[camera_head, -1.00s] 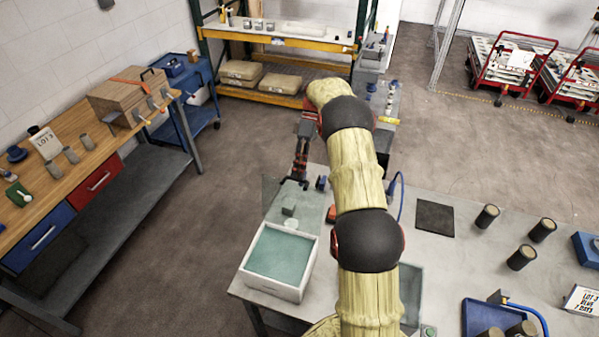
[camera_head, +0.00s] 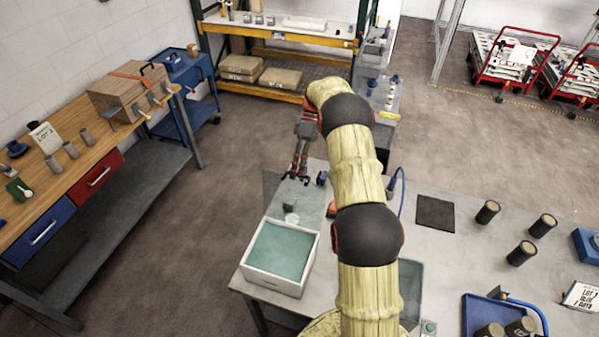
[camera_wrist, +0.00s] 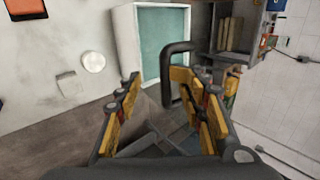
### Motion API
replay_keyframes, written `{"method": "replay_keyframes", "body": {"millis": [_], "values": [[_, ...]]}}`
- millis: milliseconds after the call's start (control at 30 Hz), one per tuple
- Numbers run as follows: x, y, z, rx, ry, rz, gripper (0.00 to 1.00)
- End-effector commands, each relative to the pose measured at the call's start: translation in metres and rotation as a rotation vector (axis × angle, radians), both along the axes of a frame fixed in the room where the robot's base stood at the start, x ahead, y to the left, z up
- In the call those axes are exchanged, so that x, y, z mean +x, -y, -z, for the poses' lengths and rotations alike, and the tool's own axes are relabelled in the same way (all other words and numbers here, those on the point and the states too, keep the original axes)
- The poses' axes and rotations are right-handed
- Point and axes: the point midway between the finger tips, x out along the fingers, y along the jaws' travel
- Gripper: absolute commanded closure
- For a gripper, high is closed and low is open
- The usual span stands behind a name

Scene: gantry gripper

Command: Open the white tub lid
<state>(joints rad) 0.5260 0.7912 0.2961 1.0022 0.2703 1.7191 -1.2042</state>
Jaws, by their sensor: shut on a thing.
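The white tub (camera_head: 273,282) sits at the left end of the grey table, open on top with a teal inside. A see-through panel (camera_head: 271,190), which looks like its lid, stands raised behind it; its exact tilt is hard to tell. My gripper (camera_head: 295,178) is at the panel's upper edge, beyond the tub. In the wrist view, a dark bent handle (camera_wrist: 178,47) passes between the fingers of my gripper (camera_wrist: 160,88), which is shut on it with the fingers still some way apart. The tub's white rim (camera_wrist: 127,42) shows beyond. The handle's lower part is partly hidden by the right finger.
A small grey block (camera_head: 289,207) and a white disc (camera_head: 291,219) lie on the table behind the tub. Several dark cylinders (camera_head: 487,212) and a blue tray (camera_head: 478,315) stand to the right. A wooden workbench (camera_head: 85,150) is at left, with open floor between.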

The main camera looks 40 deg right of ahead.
Motion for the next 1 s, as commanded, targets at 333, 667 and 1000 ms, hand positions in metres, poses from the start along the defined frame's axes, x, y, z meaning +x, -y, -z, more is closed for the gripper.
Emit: {"method": "replay_keyframes", "body": {"millis": [333,667,1000], "values": [[0.009,0.013,-0.015,-0.004,0.002,0.002,0.72],[0.026,0.036,-0.052,-0.001,0.002,0.001,0.72],[0.028,0.039,-0.057,-0.001,0.001,0.000,0.72]]}}
